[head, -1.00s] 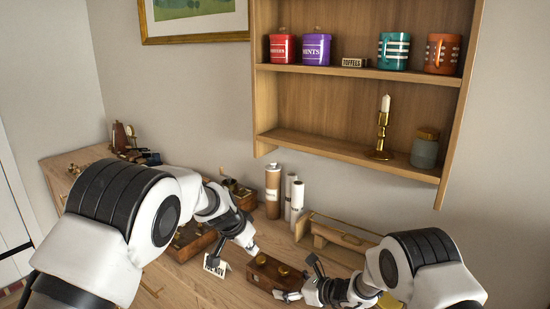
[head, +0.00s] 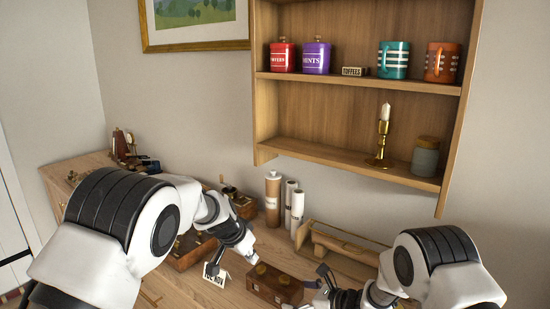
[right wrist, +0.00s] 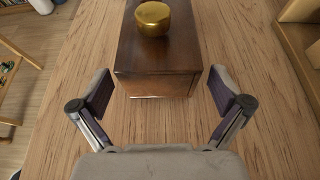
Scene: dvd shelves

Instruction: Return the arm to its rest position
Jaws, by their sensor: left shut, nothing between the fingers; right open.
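My left arm comes in from the left in the head view. Its gripper (head: 252,258) is shut and empty, above the desk near a small white folded date card (head: 216,275) and a dark wooden box with brass knobs (head: 274,286). My right gripper is low at the bottom of the head view, just right of the box and partly cut off. In the right wrist view, my right gripper (right wrist: 163,92) is open, its fingers spread apart near the box's end. A brass knob (right wrist: 153,18) shows on top of the box. Nothing is held.
A wall shelf (head: 330,157) holds canisters, mugs, a candlestick and a jar. White rolls (head: 292,205) and a tall brown-labelled tube (head: 273,200) stand behind the box. An open wooden tray (head: 345,240) lies at right. Several small items crowd the desk's left end.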

